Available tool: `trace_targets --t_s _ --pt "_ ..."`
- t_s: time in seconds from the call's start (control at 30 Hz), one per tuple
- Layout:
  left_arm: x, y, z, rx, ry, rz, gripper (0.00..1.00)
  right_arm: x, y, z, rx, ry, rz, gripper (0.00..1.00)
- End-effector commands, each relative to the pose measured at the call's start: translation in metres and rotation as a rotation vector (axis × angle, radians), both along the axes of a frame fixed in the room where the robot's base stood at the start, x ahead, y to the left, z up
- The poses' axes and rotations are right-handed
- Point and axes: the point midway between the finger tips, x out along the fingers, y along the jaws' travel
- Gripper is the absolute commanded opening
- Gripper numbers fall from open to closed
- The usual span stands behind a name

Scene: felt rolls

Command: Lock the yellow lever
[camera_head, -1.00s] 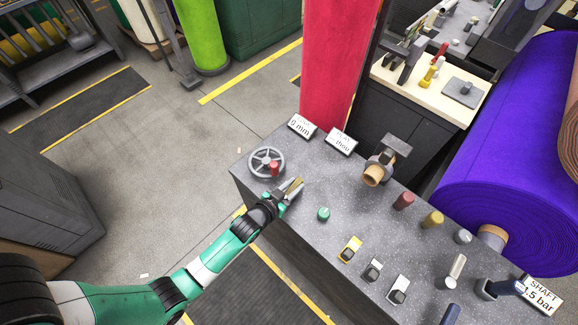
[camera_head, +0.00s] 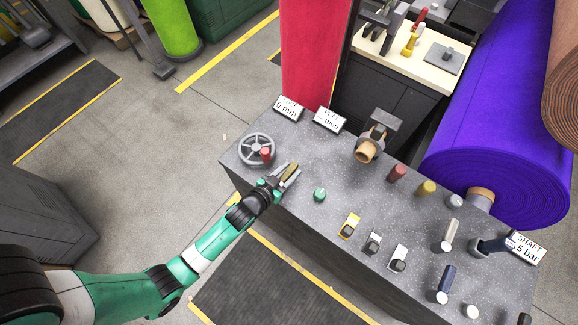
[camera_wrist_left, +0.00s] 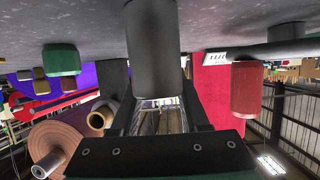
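My left gripper (camera_head: 287,175) is at the front left edge of the grey speckled console (camera_head: 330,160), between the spoked handwheel (camera_head: 256,149) and the green button (camera_head: 319,195). Its fingers look apart, with a dull yellow, bar-like piece (camera_head: 290,171) between them. I take this for the yellow lever, but cannot tell surely. In the left wrist view a dark cylinder (camera_wrist_left: 153,45) stands in line with the gap between my fingers (camera_wrist_left: 158,100); contact is unclear. A yellow-framed switch (camera_head: 350,225) is further right. My right gripper is not in view.
The handwheel's red knob (camera_head: 266,154) is close to my left gripper. Red (camera_head: 397,173) and yellow (camera_head: 427,188) buttons, a white lever (camera_head: 449,235) and a dark blue lever (camera_head: 445,284) stand to the right. A red felt roll (camera_head: 312,55) rises behind the console.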

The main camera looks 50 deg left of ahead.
Motion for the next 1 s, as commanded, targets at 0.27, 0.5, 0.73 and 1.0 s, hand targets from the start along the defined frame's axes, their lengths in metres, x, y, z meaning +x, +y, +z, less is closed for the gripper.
trace_targets --t_s 0.27,0.5,0.73,1.0 --pt "-0.018 -0.003 0.009 -0.001 0.003 0.0 0.45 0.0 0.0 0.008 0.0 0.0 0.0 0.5" --pt "-0.07 -0.014 0.03 -0.001 0.003 -0.001 0.45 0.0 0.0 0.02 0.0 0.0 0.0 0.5" --pt "-0.102 -0.021 0.042 -0.001 0.002 -0.001 0.45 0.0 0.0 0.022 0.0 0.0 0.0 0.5" --pt "-0.106 -0.021 0.044 0.0 0.0 0.0 0.45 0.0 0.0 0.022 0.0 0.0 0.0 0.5"
